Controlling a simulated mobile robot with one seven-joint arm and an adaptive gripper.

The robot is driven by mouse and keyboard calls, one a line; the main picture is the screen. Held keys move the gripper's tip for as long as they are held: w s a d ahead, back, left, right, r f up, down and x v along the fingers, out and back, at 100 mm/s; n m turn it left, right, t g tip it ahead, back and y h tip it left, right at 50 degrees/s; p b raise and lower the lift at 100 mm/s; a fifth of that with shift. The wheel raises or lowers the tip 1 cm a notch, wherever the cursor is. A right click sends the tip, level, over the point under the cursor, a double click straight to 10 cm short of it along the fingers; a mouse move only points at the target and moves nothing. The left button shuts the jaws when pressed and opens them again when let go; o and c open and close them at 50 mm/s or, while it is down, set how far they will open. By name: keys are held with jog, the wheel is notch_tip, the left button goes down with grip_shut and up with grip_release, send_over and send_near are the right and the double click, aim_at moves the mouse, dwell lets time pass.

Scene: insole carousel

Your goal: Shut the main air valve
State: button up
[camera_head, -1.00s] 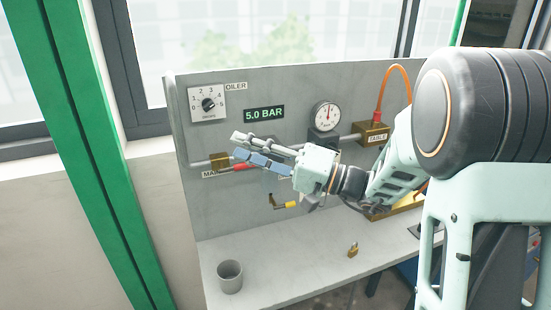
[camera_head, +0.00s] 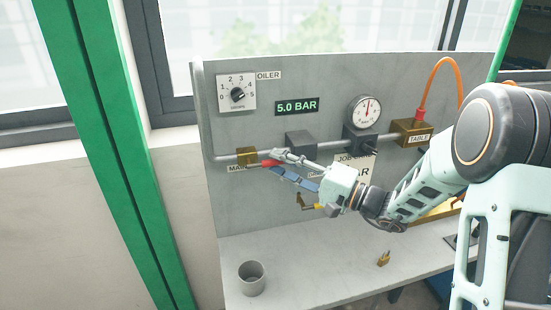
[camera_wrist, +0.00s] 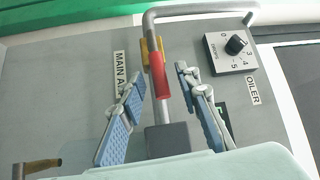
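The main air valve (camera_head: 247,156) is a brass body on the grey pipe at the panel's left, above a partly covered "MAIN A…" label. Its red lever (camera_head: 270,163) points right, along the pipe. In the wrist view the red lever (camera_wrist: 158,78) lies in line with the pipe, with the brass body (camera_wrist: 146,50) behind it. My gripper (camera_head: 272,160) is open at the lever. In the wrist view its two blue-padded fingers stand on either side of the lever, with a gap on each side. I see no contact.
A yellow-handled valve (camera_head: 308,205) hangs below my gripper. A grey box (camera_head: 300,143) sits on the pipe to the right. The oiler dial (camera_head: 237,94) and pressure gauge (camera_head: 364,111) are above. A cup (camera_head: 251,279) and padlock (camera_head: 383,258) stand on the shelf.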

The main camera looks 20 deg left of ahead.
jog(key=shift+x, duration=0.95)
jog(key=shift+c, duration=0.2)
grip_shut()
